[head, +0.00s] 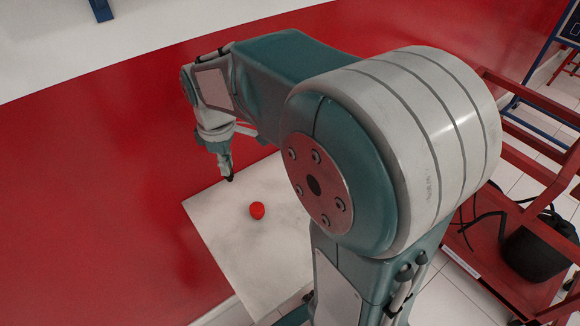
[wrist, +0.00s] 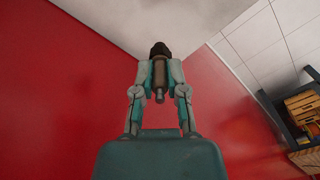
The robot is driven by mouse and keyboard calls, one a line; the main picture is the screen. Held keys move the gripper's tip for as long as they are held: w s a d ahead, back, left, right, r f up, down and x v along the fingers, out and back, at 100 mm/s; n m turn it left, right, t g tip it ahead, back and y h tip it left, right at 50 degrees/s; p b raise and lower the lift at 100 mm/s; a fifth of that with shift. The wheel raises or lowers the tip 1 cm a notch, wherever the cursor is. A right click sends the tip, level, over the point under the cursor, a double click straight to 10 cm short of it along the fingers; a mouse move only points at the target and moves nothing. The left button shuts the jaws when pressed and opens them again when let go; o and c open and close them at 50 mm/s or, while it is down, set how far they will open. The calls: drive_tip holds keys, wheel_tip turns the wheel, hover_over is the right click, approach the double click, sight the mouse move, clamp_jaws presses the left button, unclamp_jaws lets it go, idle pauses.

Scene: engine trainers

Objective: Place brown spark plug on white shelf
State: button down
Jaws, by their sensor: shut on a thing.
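My gripper (head: 229,176) points down near the left back corner of a white flat surface (head: 220,240), which looks like the white shelf. In the wrist view my gripper (wrist: 160,68) has both fingers closed on the brown spark plug (wrist: 158,73). The plug lies lengthwise between the fingers, with a dark part at the fingertip end and a thin metal tip toward the palm. The gap between plug and surface cannot be told.
A red wall (head: 100,170) stands on the left. A red cart (head: 500,270) with a black object (head: 540,250) is at the right. Wooden crates (wrist: 302,105) show in the wrist view.

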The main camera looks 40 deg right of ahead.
drive_tip(key=w+d+f, duration=0.1)
drive_tip(key=d+f, duration=0.1)
drive_tip(key=d, duration=0.1)
drive_tip(key=w+d+f, duration=0.1)
drive_tip(key=d+f, duration=0.2)
drive_tip(key=d, duration=0.1)
drive_tip(key=w+d+f, duration=0.1)
drive_tip(key=d+f, duration=0.1)
drive_tip(key=d, duration=0.2)
drive_tip(key=shift+w+d+f, duration=0.1)
drive_tip(key=shift+w+f, duration=0.05)
drive_tip(key=shift+f, duration=0.1)
drive_tip(key=shift+w+a+f, duration=0.15)
drive_tip(key=shift+a+f, duration=0.25)
wheel_tip(320, 180, down, 3)
drive_tip(key=shift+f, duration=0.15)
drive_tip(key=shift+d+f, duration=0.1)
drive_tip(key=shift+d, duration=0.5)
drive_tip(key=c, duration=0.9)
unclamp_jaws()
drive_tip(key=shift+o, duration=1.1)
drive_tip(key=shift+a, duration=0.55)
drive_tip(key=shift+d, duration=0.1)
